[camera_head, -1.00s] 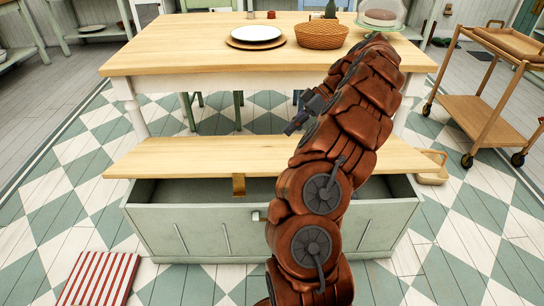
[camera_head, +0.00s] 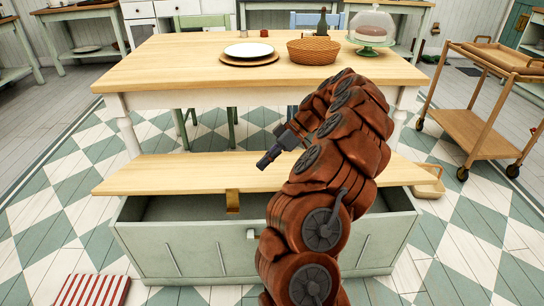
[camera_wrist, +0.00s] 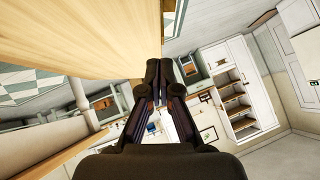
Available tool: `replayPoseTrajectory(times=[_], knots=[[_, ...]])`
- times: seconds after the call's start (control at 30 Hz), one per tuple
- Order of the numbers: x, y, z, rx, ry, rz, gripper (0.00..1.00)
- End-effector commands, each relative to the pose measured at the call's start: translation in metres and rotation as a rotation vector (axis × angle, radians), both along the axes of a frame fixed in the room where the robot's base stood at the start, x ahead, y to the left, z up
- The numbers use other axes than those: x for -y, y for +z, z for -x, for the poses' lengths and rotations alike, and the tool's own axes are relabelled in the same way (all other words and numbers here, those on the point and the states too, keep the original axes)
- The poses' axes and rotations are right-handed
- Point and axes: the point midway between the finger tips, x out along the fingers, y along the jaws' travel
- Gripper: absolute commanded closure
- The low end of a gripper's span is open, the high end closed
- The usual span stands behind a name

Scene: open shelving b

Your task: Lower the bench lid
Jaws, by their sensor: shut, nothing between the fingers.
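The green bench (camera_head: 185,250) stands in front of the table. Its wooden lid (camera_head: 150,175) is raised, tilted up, and the box interior shows below its front edge. A brass-coloured bracket (camera_head: 232,202) shows between lid and box. My gripper (camera_head: 261,164) is shut and empty, its tips in front of or over the lid in the head view; I cannot tell whether they touch it. In the wrist view, the shut fingers (camera_wrist: 168,70) are beside a large pale wooden surface (camera_wrist: 85,35), which looks like the lid. My arm hides the bench's right-middle part.
A wooden table (camera_head: 170,65) behind holds a plate (camera_head: 249,50), a basket (camera_head: 314,52) and a cake dome (camera_head: 373,27). A trolley (camera_head: 468,100) stands at right. A striped mat (camera_head: 92,291) lies front left.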

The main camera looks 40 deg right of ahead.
Motion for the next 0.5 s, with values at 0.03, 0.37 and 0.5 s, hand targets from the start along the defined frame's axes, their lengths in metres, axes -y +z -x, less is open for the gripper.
replayPoseTrajectory(times=[0.03,0.37,0.5], knots=[[-0.005,-0.005,-0.001,0.0,0.003,-0.002,1.0],[-0.016,-0.038,0.005,0.001,0.0,-0.001,1.0],[-0.018,-0.044,0.007,0.001,0.0,-0.001,1.0]])
